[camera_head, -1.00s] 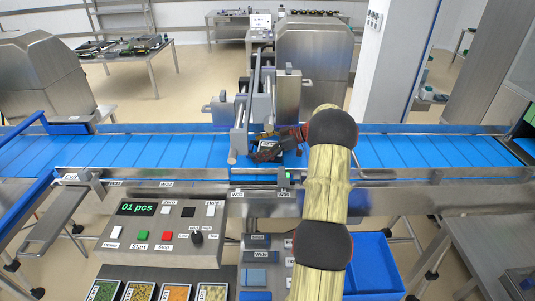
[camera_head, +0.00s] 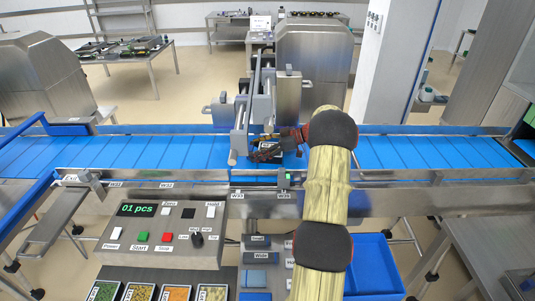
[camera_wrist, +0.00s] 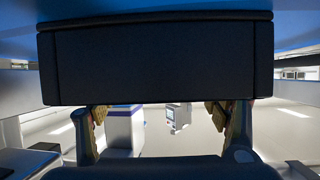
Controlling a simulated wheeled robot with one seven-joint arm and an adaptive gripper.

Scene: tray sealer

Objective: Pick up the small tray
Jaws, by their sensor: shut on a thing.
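The small tray, a dark box shape (camera_wrist: 155,62), fills the upper middle of the wrist view, close to the camera. My gripper (camera_wrist: 158,112) is shut on it, with one finger at each side below its lower edge. In the head view, my gripper (camera_head: 277,150) is over the blue conveyor belt beside the grey sealing frame. The tray is small and partly hidden there by the fingers. I cannot tell whether it is clear of the belt.
The blue belt (camera_head: 410,152) runs left and right and looks free on both sides. The upright grey frame (camera_head: 240,130) stands close left of my gripper. A control panel (camera_head: 165,228) and food-filled containers are in front. A blue bin (camera_head: 372,265) is at front right.

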